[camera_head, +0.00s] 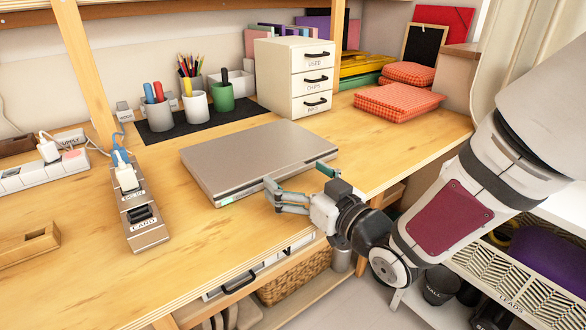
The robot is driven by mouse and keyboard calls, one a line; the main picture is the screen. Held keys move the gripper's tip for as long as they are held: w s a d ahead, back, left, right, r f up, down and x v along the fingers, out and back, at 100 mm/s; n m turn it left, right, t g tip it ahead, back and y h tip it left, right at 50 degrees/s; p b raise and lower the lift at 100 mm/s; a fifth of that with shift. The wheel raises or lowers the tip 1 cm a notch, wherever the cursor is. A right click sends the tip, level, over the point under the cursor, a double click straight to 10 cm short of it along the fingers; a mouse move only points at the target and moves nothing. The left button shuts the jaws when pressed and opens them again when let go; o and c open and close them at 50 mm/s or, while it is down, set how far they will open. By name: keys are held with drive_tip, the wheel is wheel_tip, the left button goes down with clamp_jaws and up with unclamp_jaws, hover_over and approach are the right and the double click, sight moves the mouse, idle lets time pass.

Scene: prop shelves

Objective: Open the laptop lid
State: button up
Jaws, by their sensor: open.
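A closed grey laptop (255,152) lies flat on the wooden desk, its front edge facing me and to the right. I cannot tell whether a finger touches the laptop. The seam between lid and base is partly hidden behind the fingers.
A white three-drawer box (280,72) and a dark mat (210,128) with pen cups stand behind the laptop. Red checked cushions (396,100) lie to the right. Bare desk (230,245) lies in front.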

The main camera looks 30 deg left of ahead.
drive_tip(key=shift+x, duration=0.8)
drive_tip(key=shift+c, duration=0.6)
